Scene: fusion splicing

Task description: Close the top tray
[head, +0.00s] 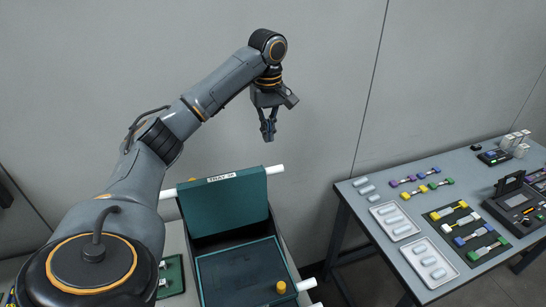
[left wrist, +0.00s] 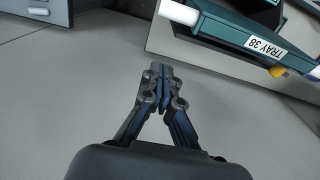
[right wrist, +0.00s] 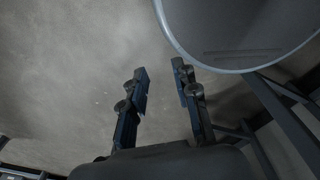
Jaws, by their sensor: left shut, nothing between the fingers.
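The top tray (head: 226,209) is a dark green panel with a "TRAY 38" style label. In the head view it stands raised, nearly upright, on the dark box at bottom centre. It also shows in the left wrist view (left wrist: 225,28) at the top right. A lower green tray (head: 240,278) with a yellow knob lies flat in front of it. My left gripper (head: 268,137) is shut and empty, apart from the raised tray, above and beyond it. It also shows in the left wrist view (left wrist: 158,72). My right gripper (right wrist: 163,75) is open and empty in the right wrist view.
A grey table (head: 355,190) on the right holds white trays (head: 394,221), coloured connectors and a splicing device (head: 519,203). White rods stick out from the box's sides. A round-edged grey surface (right wrist: 235,30) is close to my right gripper. The wall stands behind.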

